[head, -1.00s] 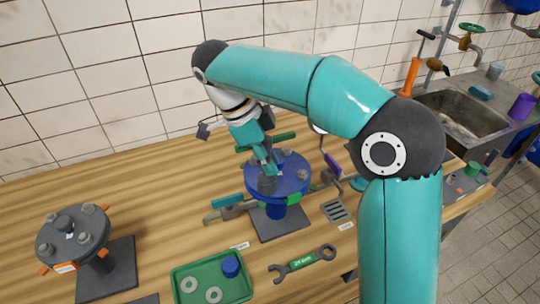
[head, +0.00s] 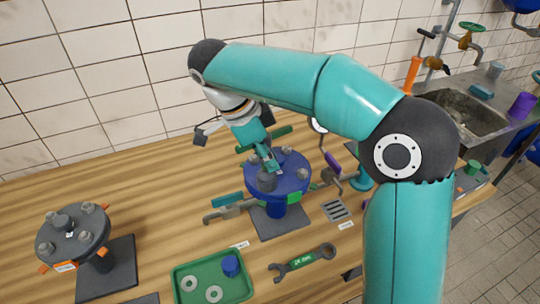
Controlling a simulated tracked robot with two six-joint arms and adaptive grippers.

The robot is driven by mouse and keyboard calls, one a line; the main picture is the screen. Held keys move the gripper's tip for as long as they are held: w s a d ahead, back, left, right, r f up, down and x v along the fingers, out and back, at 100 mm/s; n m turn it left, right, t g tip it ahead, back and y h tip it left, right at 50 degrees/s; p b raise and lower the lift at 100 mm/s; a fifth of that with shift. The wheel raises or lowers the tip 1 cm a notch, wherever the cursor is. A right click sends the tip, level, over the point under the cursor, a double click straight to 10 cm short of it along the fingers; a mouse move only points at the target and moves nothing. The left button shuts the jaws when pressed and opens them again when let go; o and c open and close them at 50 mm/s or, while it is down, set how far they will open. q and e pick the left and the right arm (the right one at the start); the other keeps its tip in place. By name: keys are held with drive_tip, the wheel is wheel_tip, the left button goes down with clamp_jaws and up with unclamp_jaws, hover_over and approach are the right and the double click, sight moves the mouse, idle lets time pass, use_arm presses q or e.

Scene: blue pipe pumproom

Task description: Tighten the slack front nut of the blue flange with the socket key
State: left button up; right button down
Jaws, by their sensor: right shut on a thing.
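The blue flange (head: 287,186) stands on a dark base plate in the middle of the bench, with nuts around its rim. My right gripper (head: 268,160) reaches down over the flange's left front and is shut on the socket key. The key's dark socket (head: 267,182) is upright at the front of the flange, and its green cross handle (head: 281,132) sticks out behind the gripper. The front nut is hidden under the socket, so I cannot tell how it sits. My left gripper is out of view.
A grey flange (head: 82,236) stands at left. A green tray (head: 212,270) with washers and a blue cap lies in front, beside a green-marked spanner (head: 302,262). A wrench (head: 228,213) lies left of the blue flange. A sink (head: 455,120) is at right.

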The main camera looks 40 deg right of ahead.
sight(268, 142)
drive_tip(key=shift+a+r, duration=0.1)
drive_tip(key=shift+r, duration=0.1)
drive_tip(key=shift+r+p, duration=1.45)
drive_tip(key=shift+r, duration=0.2)
drive_tip(key=shift+f, duration=0.1)
